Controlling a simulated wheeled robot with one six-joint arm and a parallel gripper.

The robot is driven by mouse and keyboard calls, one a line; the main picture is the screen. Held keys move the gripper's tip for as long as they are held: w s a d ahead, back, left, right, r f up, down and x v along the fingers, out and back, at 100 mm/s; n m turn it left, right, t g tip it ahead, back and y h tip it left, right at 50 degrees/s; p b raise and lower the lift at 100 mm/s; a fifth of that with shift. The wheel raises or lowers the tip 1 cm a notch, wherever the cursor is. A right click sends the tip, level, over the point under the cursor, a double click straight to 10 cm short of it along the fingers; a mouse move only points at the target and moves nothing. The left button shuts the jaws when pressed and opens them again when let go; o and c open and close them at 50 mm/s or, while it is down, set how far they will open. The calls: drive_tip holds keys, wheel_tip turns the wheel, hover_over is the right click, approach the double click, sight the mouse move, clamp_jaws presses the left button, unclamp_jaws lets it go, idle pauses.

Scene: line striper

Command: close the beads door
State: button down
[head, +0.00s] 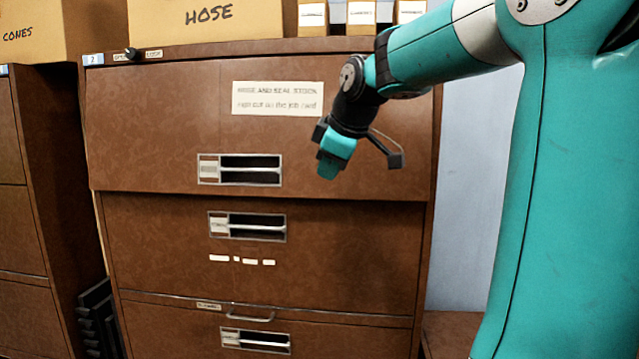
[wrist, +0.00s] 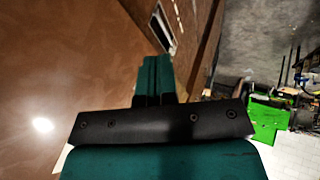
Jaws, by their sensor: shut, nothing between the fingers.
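A brown cabinet (head: 265,315) has several wide fronts, one above another. The top front (head: 140,130) juts out past the one below along its bottom edge and shadows it. The second front (head: 150,245) sits further back. Their recessed handles carry small labels (head: 209,169) that I cannot read, so I cannot tell which front is the beads door. My gripper (head: 334,166) is shut and empty, pointing down before the right part of the top front; contact is unclear. In the wrist view its fingers (wrist: 156,78) are together beside a brown surface (wrist: 70,60).
Another brown cabinet (head: 30,230) stands left. A dark stacked object (head: 97,318) fills the gap between. The wrist view shows a green object (wrist: 268,118).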

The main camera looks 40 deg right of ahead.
sight(320, 192)
drive_tip(key=w+d+f+p, duration=0.1)
drive_tip(key=w+f, duration=0.1)
drive_tip(key=w+d+f+p, duration=0.1)
drive_tip(key=w+f, duration=0.1)
drive_tip(key=w+d+f+p, duration=0.1)
drive_tip(key=f+p, duration=0.1)
drive_tip(key=shift+w+f, duration=0.1)
drive_tip(key=shift+w, duration=0.3)
drive_tip(key=shift+w+d+f+p, duration=0.25)
drive_tip(key=shift+w+d+p, duration=0.1)
drive_tip(key=shift+w+d, duration=0.15)
drive_tip(key=shift+d, duration=0.1)
drive_tip(key=shift+w+d+f+b, duration=0.25)
drive_tip(key=shift+d+f+b, duration=0.15)
drive_tip(key=shift+b, duration=0.55)
drive_tip(key=shift+w+d+f+t+b, duration=0.1)
drive_tip(key=shift+w+d+t+b, duration=0.2)
drive_tip(key=shift+b, duration=0.1)
drive_tip(key=shift+w+d+h, duration=0.1)
drive_tip(key=shift+d+h, duration=0.05)
drive_tip(key=shift+h, duration=0.15)
drive_tip(key=shift+r, duration=0.25)
